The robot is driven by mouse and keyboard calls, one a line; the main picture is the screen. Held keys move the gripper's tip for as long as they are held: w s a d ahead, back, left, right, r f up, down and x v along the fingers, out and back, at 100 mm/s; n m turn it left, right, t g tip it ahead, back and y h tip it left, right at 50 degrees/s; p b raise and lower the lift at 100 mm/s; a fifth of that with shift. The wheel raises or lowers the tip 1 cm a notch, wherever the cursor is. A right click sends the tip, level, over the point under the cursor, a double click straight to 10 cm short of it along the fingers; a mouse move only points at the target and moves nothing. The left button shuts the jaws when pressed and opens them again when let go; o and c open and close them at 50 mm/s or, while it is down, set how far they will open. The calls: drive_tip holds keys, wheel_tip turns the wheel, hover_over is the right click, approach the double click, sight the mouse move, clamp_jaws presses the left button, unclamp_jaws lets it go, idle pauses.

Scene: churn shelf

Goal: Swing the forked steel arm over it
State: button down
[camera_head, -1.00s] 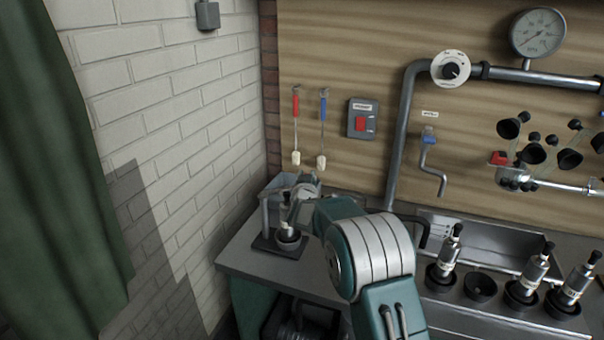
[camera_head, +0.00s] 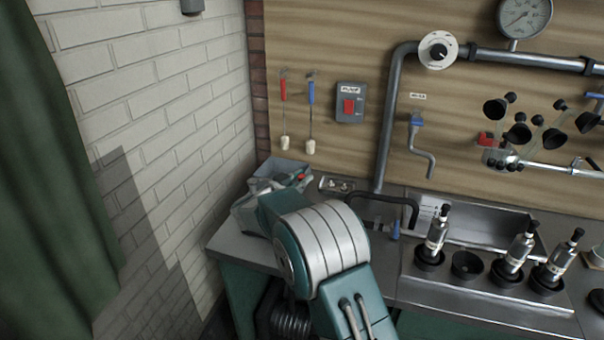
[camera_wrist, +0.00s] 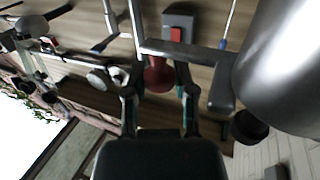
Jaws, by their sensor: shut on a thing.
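In the wrist view my gripper (camera_wrist: 159,72) has its two dark fingers closed around a dark red knob (camera_wrist: 157,79). A grey steel arm (camera_wrist: 190,53) runs beside the knob and bends at a right angle at its right end. A large shiny steel cylinder (camera_wrist: 285,65) fills the right side close to the camera, with a round black part (camera_wrist: 249,127) beside it. I cannot tell how the cylinder joins the arm. In the head view my own arm covers the gripper and most of the left end of the bench. A small red spot shows by the grey bin there.
The grey bin (camera_head: 262,184) stands in the back left corner by the brick wall (camera_head: 175,110). A curved dark tap (camera_head: 385,196) and a sink (camera_head: 480,228) are to its right. Several black-capped steel bottles (camera_head: 437,232) stand in holders on the bench.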

drive_tip(key=shift+s+a, duration=0.15)
drive_tip(key=shift+s, duration=0.1)
idle(0.3)
drive_tip(key=shift+c, duration=2.2)
unclamp_jaws()
drive_tip(key=shift+a, duration=0.15)
drive_tip(key=v, duration=1.2)
drive_tip(key=shift+w+a, duration=0.15)
drive_tip(key=shift+w, duration=0.05)
